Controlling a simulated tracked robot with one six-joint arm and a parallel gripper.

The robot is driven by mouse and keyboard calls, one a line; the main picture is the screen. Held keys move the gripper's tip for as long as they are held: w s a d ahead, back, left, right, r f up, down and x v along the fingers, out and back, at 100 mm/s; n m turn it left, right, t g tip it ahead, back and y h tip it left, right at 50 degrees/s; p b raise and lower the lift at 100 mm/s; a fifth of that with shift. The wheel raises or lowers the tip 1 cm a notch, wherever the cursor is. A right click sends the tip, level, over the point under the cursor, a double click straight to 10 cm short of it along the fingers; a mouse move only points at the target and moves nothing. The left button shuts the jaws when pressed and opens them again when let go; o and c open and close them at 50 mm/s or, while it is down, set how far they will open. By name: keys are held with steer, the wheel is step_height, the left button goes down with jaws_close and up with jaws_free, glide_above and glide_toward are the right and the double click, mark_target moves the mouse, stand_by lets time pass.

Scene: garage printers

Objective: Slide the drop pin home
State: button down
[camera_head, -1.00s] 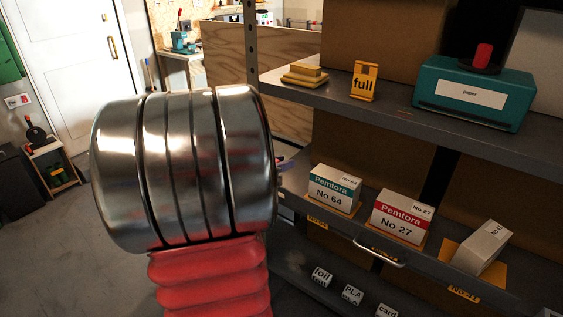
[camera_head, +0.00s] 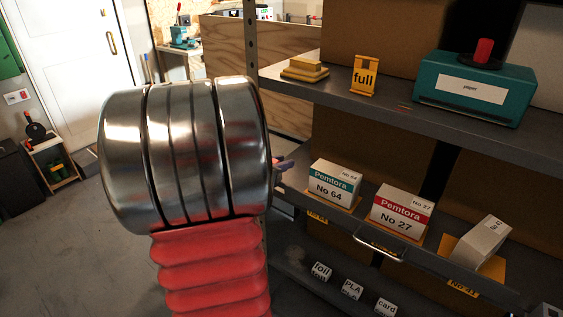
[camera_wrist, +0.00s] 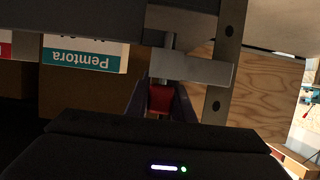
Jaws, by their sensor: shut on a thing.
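In the wrist view, my gripper (camera_wrist: 160,108) is shut on a small red part (camera_wrist: 160,98), which looks like the knob of the drop pin. A thin grey shaft (camera_wrist: 168,42) shows in line with it, beyond a grey metal plate (camera_wrist: 190,66) beside the perforated shelf post. I cannot tell how far the pin sits in any hole. In the head view, my large metal wrist joint hides most of the gripper. Only a fingertip (camera_head: 285,164) shows, close to the post and the left end of the pull-out shelf.
The perforated post (camera_head: 250,45) stands right behind my wrist. The pull-out shelf (camera_head: 380,243) has a handle and carries Pemtora boxes No 64 (camera_head: 332,190) and No 27 (camera_head: 400,218), plus a tilted white box (camera_head: 482,243). Open floor (camera_head: 60,255) lies left.

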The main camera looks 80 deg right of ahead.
steer(key=shift+f, duration=0.3)
steer(key=c, duration=1.5)
jaws_free()
steer(key=shift+f, duration=0.1)
steer(key=shift+o, duration=0.2)
steer(key=shift+w+a, duration=0.1)
steer(key=v, duration=1.3)
steer(key=shift+a+r, duration=0.25)
